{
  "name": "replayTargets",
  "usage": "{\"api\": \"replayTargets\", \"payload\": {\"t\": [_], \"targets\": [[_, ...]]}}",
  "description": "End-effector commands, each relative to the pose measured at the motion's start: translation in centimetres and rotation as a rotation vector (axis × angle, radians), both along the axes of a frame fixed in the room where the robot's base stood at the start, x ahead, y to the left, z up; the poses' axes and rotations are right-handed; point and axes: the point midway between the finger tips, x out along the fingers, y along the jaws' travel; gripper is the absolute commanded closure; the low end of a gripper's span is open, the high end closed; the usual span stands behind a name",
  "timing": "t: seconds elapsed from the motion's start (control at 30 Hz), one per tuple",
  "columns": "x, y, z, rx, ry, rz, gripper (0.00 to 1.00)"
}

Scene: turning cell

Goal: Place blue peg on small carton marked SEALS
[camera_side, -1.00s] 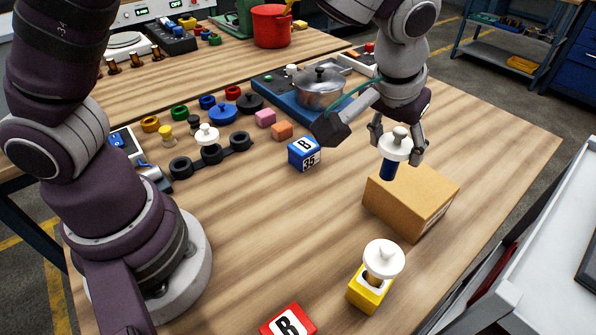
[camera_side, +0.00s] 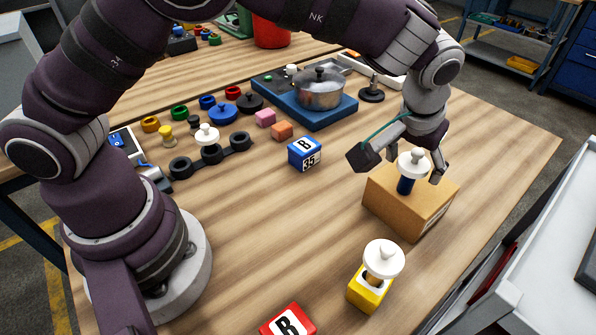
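The small brown carton (camera_side: 408,222) is directly beneath the peg. The peg's lower end shows against the carton's top, and I cannot tell whether it touches. No SEALS marking is readable from this side.
A yellow block with a white-topped peg (camera_side: 368,290) stands in front of the carton. A blue B cube (camera_side: 304,154) and a red B block (camera_side: 288,321) lie to the left. A pot (camera_side: 320,88) on a blue base stands behind.

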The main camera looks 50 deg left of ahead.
Motion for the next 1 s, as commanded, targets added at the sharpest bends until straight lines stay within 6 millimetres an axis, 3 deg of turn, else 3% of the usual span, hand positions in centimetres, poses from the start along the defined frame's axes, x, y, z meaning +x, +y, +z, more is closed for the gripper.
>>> {"api": "replayTargets", "payload": {"t": [0.43,0.8,1.0], "targets": [[-0.1,-0.1,0.8,-0.001,-0.003,-0.001,0.27],[-3.6,-0.7,9.1,-0.005,-0.005,-0.004,0.27],[-4.5,-0.5,11.4,-0.003,-0.002,0.001,0.27]]}}
